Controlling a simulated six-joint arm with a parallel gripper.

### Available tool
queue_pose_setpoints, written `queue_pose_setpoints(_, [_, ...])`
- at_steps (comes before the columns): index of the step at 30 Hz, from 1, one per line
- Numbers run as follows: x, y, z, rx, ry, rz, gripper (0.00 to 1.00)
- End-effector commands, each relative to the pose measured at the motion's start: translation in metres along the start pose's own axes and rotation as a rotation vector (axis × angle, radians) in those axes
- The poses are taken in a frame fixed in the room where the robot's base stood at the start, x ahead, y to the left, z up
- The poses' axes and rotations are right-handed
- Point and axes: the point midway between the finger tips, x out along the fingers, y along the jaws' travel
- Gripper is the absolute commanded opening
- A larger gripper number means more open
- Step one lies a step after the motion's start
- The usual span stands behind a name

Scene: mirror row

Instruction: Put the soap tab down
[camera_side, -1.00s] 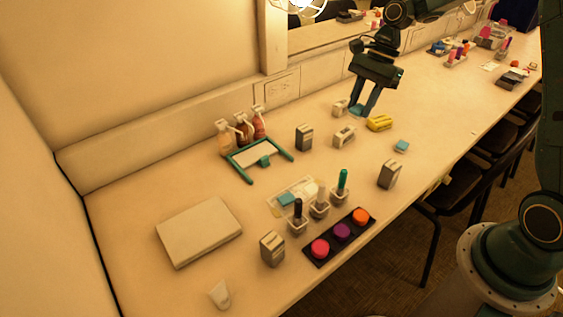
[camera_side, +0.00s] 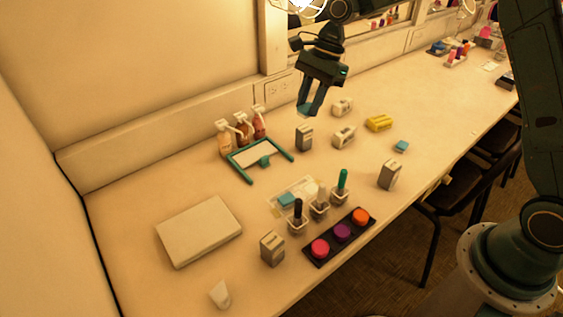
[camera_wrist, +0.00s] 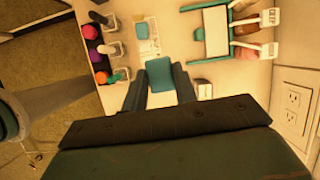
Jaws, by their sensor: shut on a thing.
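My gripper (camera_side: 310,106) is shut on a light blue soap tab, held in the air above the back of the counter. In the wrist view the soap tab (camera_wrist: 160,72) shows between the two teal fingers of my gripper (camera_wrist: 160,84). In the side view the held tab is small and mostly hidden at the fingertips. A third blue tab (camera_side: 402,146) lies alone on the counter to the right.
Several small grey boxes (camera_side: 304,138) and a yellow block (camera_side: 379,123) stand about. Pump bottles (camera_side: 243,130) stand behind a teal-armed frame (camera_side: 238,165). Brushes in holders (camera_side: 319,206) and a black palette (camera_side: 314,256) flank the tray. A closed flat case (camera_side: 199,232) lies at left.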

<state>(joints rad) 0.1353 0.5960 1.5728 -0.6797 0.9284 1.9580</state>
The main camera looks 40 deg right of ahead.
Motion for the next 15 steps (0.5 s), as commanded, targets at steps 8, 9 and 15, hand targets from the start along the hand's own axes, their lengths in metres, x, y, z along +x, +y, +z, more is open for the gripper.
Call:
queue_pose_setpoints(8, [0.030,-0.033,0.087,0.002,-0.001,-0.003,0.07])
queue_pose_setpoints(9, [0.035,-0.036,0.100,0.003,-0.001,-0.003,0.07])
queue_pose_setpoints(15, [0.058,-0.045,0.166,0.011,-0.001,-0.006,0.07])
